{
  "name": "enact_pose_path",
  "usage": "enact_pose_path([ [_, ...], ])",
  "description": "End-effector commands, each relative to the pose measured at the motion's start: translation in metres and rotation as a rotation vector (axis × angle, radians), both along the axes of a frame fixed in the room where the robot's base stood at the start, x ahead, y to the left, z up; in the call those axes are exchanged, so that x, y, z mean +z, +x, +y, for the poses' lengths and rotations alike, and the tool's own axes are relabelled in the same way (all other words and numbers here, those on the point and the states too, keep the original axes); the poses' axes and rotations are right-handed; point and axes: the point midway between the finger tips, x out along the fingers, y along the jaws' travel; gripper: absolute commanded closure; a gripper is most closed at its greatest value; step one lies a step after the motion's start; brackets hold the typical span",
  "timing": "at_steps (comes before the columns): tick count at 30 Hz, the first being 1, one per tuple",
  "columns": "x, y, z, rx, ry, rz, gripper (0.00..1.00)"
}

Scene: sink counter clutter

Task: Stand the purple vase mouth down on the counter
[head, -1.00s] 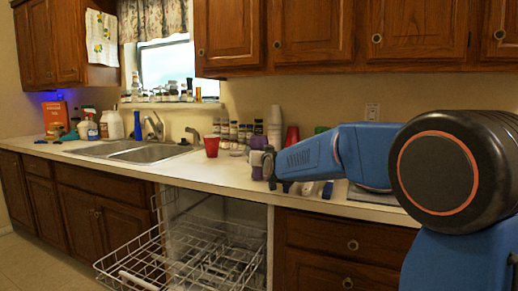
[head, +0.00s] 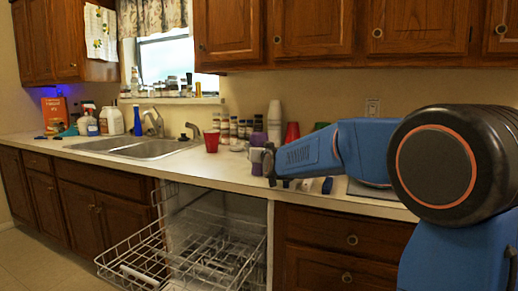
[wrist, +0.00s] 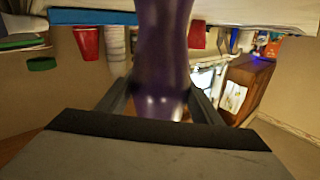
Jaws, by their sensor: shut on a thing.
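The purple vase (wrist: 162,60) is between the two fingers of my gripper (wrist: 160,103) in the wrist view. The gripper is shut on it. That view is upside down, and the vase runs from the fingers to the top edge, towards the counter.
A red cup (head: 211,141) stands left of the vase. Spice jars (head: 233,128), a white cup stack (head: 274,122) and another red cup (head: 292,133) stand behind. The dishwasher rack (head: 190,250) is pulled out below. Clear counter lies between the red cup and my gripper.

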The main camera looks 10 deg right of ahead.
Motion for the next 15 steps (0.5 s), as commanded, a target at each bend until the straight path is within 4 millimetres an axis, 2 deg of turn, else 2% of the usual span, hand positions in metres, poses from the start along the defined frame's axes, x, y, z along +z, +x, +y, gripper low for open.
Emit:
enact_pose_path([
  [15,-0.0052,0.0000,0.0000,0.000,0.000,-0.002,0.74],
])
